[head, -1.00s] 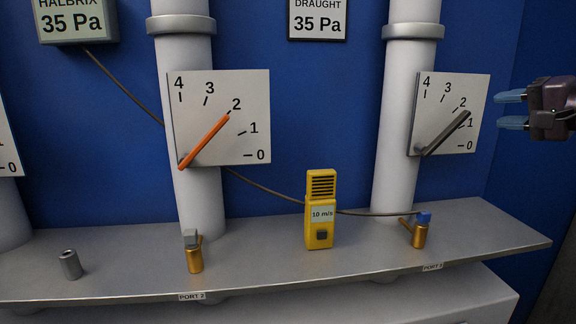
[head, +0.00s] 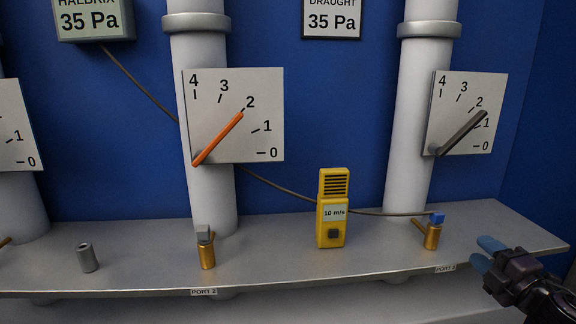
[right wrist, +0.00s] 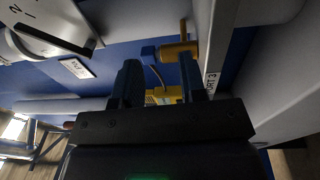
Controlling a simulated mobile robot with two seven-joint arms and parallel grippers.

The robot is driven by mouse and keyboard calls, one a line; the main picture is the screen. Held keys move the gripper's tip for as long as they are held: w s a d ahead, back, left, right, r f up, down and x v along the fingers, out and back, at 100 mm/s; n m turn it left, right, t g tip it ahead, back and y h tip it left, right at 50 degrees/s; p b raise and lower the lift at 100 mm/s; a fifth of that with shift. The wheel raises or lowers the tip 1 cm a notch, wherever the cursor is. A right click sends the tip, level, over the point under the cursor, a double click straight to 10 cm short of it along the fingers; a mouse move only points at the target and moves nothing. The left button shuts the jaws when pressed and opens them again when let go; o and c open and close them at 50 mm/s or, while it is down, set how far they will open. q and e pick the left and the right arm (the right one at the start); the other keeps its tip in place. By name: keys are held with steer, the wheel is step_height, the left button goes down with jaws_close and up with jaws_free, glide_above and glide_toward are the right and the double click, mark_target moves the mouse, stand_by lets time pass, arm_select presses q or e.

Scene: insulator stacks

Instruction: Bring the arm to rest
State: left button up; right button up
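My right gripper (head: 486,254) is at the lower right of the head view, near the right end of the shelf. Its two blue fingertips point left and stand apart with nothing seen between them. In the right wrist view its fingers (right wrist: 158,88) are also spread. Beyond them show the brass fitting with a blue cap (right wrist: 180,50) and part of the yellow meter (right wrist: 158,97). The gripper is to the right of that fitting and looks apart from it. My left gripper is not in view.
The grey shelf (head: 290,265) carries a grey cylinder (head: 87,257), a grey-capped brass fitting (head: 207,252), the yellow meter (head: 332,210) and the blue-capped fitting (head: 432,234). Behind stand white pipes with an orange-pointer dial (head: 255,130) and a grey-pointer dial (head: 485,135).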

steer(key=s+a+f+m+g+h, duration=0.1)
steer(key=s+a+f+m, duration=0.1)
steer(key=s+f+m, duration=0.35)
steer(key=s+a+f+m+g+h, duration=0.1)
steer(key=s+a+f+m+g, duration=0.15)
steer(key=f, duration=0.55)
steer(key=s+a+f+m+g, duration=0.1)
steer(key=s+a+f+m, duration=0.1)
steer(key=s+f+m, duration=0.35)
steer(key=s+a+f+m+g, duration=0.1)
steer(key=s+a+f+m, duration=0.1)
steer(key=s+a+f, duration=0.2)
steer(key=s+a+f+m+g+h, duration=0.1)
steer(key=s+a+f+m+g, duration=0.1)
steer(key=s+f, duration=0.6)
steer(key=shift+s+a+f+m, duration=0.3)
steer(key=shift+s+a+m, duration=0.25)
steer(key=shift+s+a, duration=0.45)
